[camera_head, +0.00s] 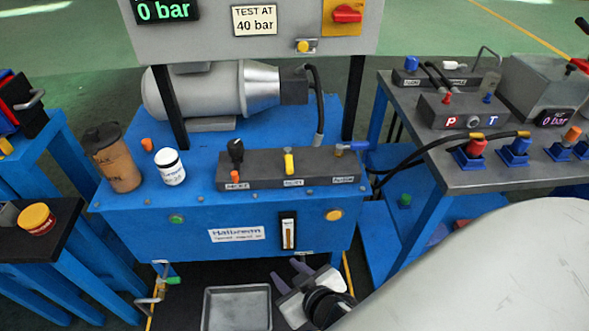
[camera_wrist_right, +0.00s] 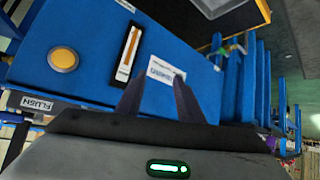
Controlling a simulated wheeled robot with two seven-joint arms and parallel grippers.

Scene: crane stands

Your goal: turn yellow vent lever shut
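The yellow vent lever (camera_head: 289,163) stands upright on the dark grey valve block (camera_head: 262,172), on top of the blue power unit (camera_head: 225,213). Its label below is too small to read surely. My right gripper (camera_head: 288,273) is below and in front of the unit, well apart from the lever. Its two fingers are spread with nothing between them. In the right wrist view the open fingers (camera_wrist_right: 158,92) point at the blue front of the unit, and the lever is not seen there. My left gripper is not in view.
A black knob (camera_head: 236,150) and a blue-handled valve (camera_head: 353,146) share the block. A brown cup (camera_head: 112,160) and white jar (camera_head: 170,167) stand left. The panel (camera_head: 260,30) reading 0 bar hangs above. A grey bench (camera_head: 500,180) with hoses stands right; a tray (camera_head: 237,307) lies below.

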